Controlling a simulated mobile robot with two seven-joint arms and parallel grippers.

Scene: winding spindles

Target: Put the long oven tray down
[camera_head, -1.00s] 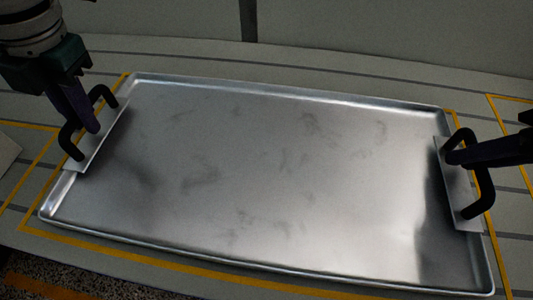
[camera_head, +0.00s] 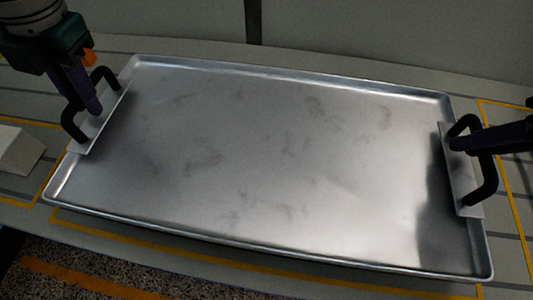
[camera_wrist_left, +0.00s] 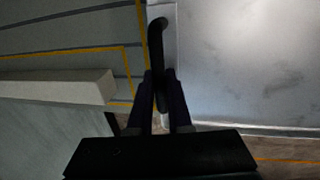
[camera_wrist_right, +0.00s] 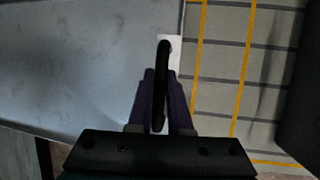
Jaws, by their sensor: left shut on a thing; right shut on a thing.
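The long oven tray (camera_head: 270,160) is a wide, shallow silver metal tray with smudges and a black handle on a plate at each short end. It spans the middle of the head view over the grey table. My left gripper (camera_head: 92,105) is shut on its left handle (camera_head: 72,128). My right gripper (camera_head: 462,143) is shut on its right handle (camera_head: 488,185). Both grips also show in the left wrist view (camera_wrist_left: 160,85) and the right wrist view (camera_wrist_right: 160,85). I cannot tell whether the tray's underside touches the table; the tray hides the surface below.
Yellow lines (camera_head: 255,265) mark the grey slatted table, partly showing along the tray's front edge and to its right. A pale block (camera_head: 15,150) stands left of the tray. A grey wall (camera_head: 390,35) rises behind. Speckled floor (camera_head: 75,265) shows at the front left.

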